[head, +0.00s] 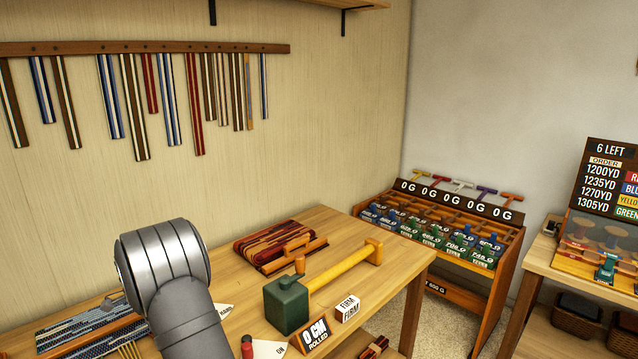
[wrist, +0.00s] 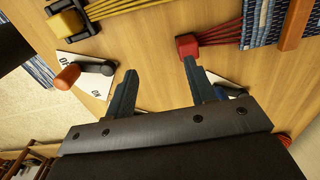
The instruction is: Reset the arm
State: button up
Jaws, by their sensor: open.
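My gripper (wrist: 160,92) shows in the wrist view with its two dark fingers spread apart and nothing between them. It hangs over the wooden table (wrist: 150,50). In the head view my gripper is hidden; only my grey arm link shows at the lower left, in front of the table (head: 335,225).
The wrist view shows a red block (wrist: 188,47), a yellow block (wrist: 66,25) and an orange-tipped lever (wrist: 67,77). A spool rack (head: 440,235) stands right.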

jog(key=a+f, duration=0.1)
jog(key=a, duration=0.1)
jog(key=s+a+f, duration=0.1)
jog(key=a+f, duration=0.1)
jog(key=a, duration=0.1)
jog(key=s+a+f, duration=0.1)
jog(key=a+f, duration=0.1)
jog(key=shift+a, duration=0.4)
jog(key=o, duration=1.1)
jog(key=shift+r, duration=0.1)
jog(key=shift+c, duration=0.2)
jog(key=shift+o, duration=0.2)
jog(key=s+d+r, duration=0.2)
jog(key=d+r, duration=0.8)
jog(key=r, duration=0.2)
jog(key=shift+r, duration=0.35)
jog(key=s+d+r, duration=0.5)
jog(key=d+r, duration=0.3)
jog(key=d, duration=0.2)
notch_tip(320, 180, down, 10)
jog(key=shift+a, duration=0.2)
